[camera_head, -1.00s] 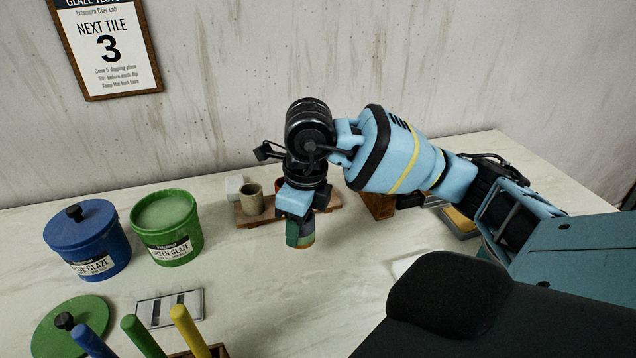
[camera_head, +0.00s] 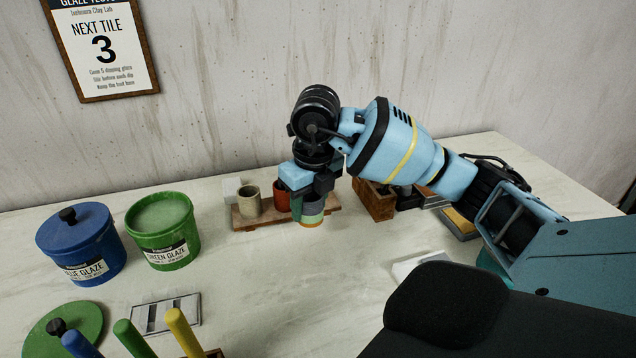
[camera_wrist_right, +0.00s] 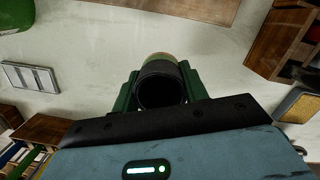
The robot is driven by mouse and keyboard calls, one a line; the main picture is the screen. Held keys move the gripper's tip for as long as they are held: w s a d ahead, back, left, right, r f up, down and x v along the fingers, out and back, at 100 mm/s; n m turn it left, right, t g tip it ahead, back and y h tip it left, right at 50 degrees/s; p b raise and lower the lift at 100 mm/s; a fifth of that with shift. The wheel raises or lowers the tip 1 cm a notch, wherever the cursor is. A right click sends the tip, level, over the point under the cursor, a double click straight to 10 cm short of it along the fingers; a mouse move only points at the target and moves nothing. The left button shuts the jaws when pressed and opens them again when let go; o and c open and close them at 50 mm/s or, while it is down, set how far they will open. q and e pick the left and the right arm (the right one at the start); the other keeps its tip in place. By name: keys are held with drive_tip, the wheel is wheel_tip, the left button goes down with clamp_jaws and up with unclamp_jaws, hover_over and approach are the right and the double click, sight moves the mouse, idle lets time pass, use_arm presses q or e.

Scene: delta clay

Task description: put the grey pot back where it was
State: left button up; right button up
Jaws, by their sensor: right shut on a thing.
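My right gripper (camera_head: 306,205) points down and is shut on the grey pot (camera_head: 313,209), which shows a green band and an orange-tan foot. In the right wrist view, the pot's dark open mouth (camera_wrist_right: 161,90) sits between the two green fingers. The pot is upright, in front of or over the right part of a wooden board (camera_head: 246,226); I cannot tell whether it touches anything. On the board stand a beige pot (camera_head: 249,205) and a red-brown pot (camera_head: 282,200), the latter partly hidden by the gripper. My left gripper is not in view.
A white block (camera_head: 231,187) is by the board's left end. Blue (camera_head: 84,245) and green (camera_head: 164,235) glaze buckets stand left. A wooden box (camera_head: 376,203) is right of the board. Bare table lies in front of the board.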

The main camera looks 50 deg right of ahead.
drive_tip(key=w+d, duration=0.2)
drive_tip(key=d, duration=0.1)
drive_tip(key=w+d, duration=0.2)
drive_tip(key=d, duration=0.1)
drive_tip(key=w+d+f, duration=0.1)
drive_tip(key=w+d, duration=0.2)
drive_tip(key=shift+d, duration=0.2)
drive_tip(key=shift+w+d, duration=0.2)
drive_tip(key=shift+d, duration=0.1)
drive_tip(key=shift+f+p, duration=0.3)
drive_tip(key=shift+f, duration=1.5)
drive_tip(key=shift+f, duration=0.15)
drive_tip(key=o, duration=1)
drive_tip(key=r, duration=0.4)
drive_tip(key=s+r, duration=0.1)
drive_tip(key=r, duration=0.7)
drive_tip(key=shift+s+a+r, duration=0.1)
drive_tip(key=shift+s, duration=0.15)
